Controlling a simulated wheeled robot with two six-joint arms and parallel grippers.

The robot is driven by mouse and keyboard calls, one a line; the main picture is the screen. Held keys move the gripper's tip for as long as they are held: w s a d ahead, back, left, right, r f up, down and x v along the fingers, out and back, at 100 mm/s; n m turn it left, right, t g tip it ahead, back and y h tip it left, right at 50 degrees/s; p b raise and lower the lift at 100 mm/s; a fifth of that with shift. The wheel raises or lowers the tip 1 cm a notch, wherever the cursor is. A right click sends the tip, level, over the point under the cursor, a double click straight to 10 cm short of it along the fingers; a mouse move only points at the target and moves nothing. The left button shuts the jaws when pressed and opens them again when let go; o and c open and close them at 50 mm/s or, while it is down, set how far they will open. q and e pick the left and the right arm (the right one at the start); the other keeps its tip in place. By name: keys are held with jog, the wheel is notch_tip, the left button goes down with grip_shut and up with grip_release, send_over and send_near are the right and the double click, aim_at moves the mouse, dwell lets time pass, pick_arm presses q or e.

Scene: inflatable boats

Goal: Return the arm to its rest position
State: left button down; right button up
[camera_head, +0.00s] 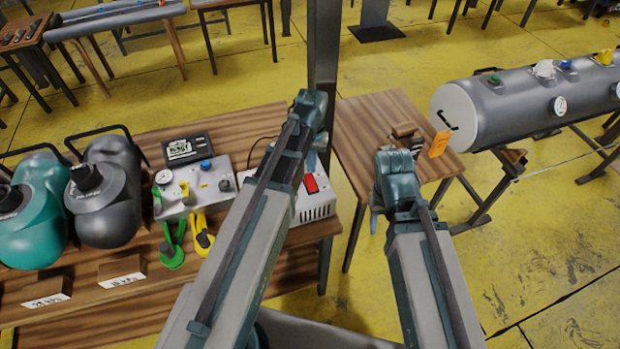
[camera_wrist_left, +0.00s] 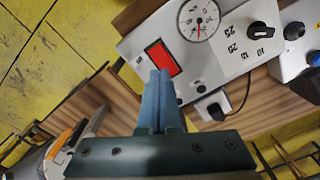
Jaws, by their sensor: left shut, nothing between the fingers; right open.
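My left gripper (camera_head: 311,162) hangs over the white device with a red switch (camera_head: 318,206) on the wooden table, partly hidden by its own arm. In the left wrist view its two blue fingers (camera_wrist_left: 160,78) are together and empty, in front of the device's red switch (camera_wrist_left: 163,60) and round gauge (camera_wrist_left: 199,19). Whether they touch the device I cannot tell. My right gripper (camera_head: 375,220) is open, low beside the small wooden table at the right; its fingers are mostly hidden by the wrist. Both arms reach forward from the bottom of the head view.
A grey control box with knobs (camera_head: 207,189), green and yellow fittings (camera_head: 173,245) and teal and dark bottles (camera_head: 108,195) stand left on the table. A dark post (camera_head: 324,50) rises behind my left wrist. A grey cylinder tank (camera_head: 515,105) lies right. Yellow floor is clear lower right.

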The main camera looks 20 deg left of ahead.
pick_arm(q)
jog(key=s+d+f+m+b, duration=0.1)
jog(key=s+d+m, duration=0.1)
jog(key=s+d, duration=0.3)
jog(key=s+d+f+m+y+b, duration=0.1)
jog(key=s+d+m, duration=0.1)
jog(key=s+d, duration=0.3)
jog(key=s, duration=0.4)
jog(key=shift+s+d+f+m, duration=0.15)
jog(key=shift+d+f+m, duration=0.05)
jog(key=shift+d+m, duration=0.1)
